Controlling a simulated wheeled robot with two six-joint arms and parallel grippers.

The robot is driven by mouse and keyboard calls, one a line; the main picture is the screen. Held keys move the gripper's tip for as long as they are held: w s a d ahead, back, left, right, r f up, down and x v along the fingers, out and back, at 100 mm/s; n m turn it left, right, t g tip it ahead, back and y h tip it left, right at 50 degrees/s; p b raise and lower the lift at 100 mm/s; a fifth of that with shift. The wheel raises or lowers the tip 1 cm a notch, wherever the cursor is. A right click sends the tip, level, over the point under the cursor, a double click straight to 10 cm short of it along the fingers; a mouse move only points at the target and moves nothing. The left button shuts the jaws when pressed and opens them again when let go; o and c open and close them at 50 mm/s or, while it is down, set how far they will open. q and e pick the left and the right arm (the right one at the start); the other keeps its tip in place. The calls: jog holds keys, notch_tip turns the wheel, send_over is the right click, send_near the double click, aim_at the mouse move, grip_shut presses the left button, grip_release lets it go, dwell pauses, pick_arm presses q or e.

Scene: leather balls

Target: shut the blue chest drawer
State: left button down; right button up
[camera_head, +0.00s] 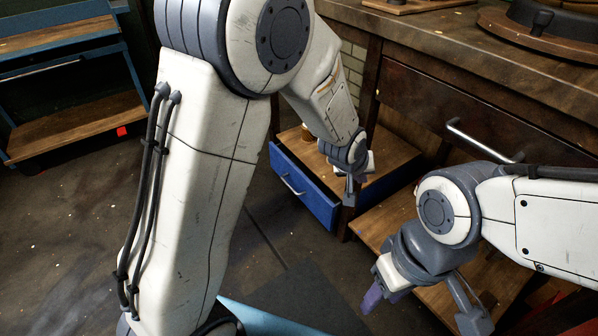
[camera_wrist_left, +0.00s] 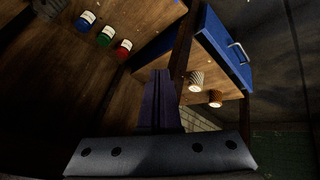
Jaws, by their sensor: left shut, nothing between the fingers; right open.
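The blue chest drawer (camera_head: 303,188) stands open in the head view, its blue front and silver handle pulled out from the wooden chest. Its blue front also shows in the left wrist view (camera_wrist_left: 216,42). My left gripper (camera_head: 350,192) is shut and empty, by the drawer's right side in the head view; whether it touches the drawer I cannot tell. Its shut fingers show in the left wrist view (camera_wrist_left: 160,100). My right gripper (camera_head: 422,306) is open and empty, lower right of the drawer, in front of the lower shelf. My left arm hides part of the drawer's surroundings.
Two small ribbed pots, one pale (camera_wrist_left: 195,82) and one brown (camera_wrist_left: 215,98), show near the drawer. Blue, green and red jars (camera_wrist_left: 105,36) stand on wood. A closed dark drawer (camera_head: 440,105) is under the worktop (camera_head: 450,35). A blue shelf unit (camera_head: 70,60) stands far left.

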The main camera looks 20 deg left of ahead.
pick_arm(q)
jog(key=w+a+f+n+t+y+b, duration=0.1)
jog(key=w+a+f+n+t+b, duration=0.2)
jog(key=w+a+f, duration=0.4)
jog(key=w+a+f+n+t+b, duration=0.1)
jog(key=w+a+f+n+t, duration=0.2)
jog(key=w+a+f+n, duration=0.5)
jog(key=s+a+f+n+t+y+b, duration=0.2)
jog(key=a+f+n+t+y+b, duration=0.3)
jog(key=a+f, duration=1.05)
jog(key=n+h+b, duration=0.1)
jog(key=b, duration=0.6)
send_near(293, 167)
jog(key=w+a, duration=0.3)
jog(key=shift+w+d+f+b, duration=0.4)
jog(key=shift+w+d+b, duration=0.15)
jog(key=shift+w, duration=0.15)
jog(key=shift+w+d+r+b, duration=0.1)
jog(key=shift+w+d+b, duration=0.25)
jog(key=shift+w, duration=0.1)
jog(key=shift+w+d+r, duration=0.1)
pick_arm(e)
notch_tip(293, 167, down, 19)
jog(key=shift+r, duration=0.15)
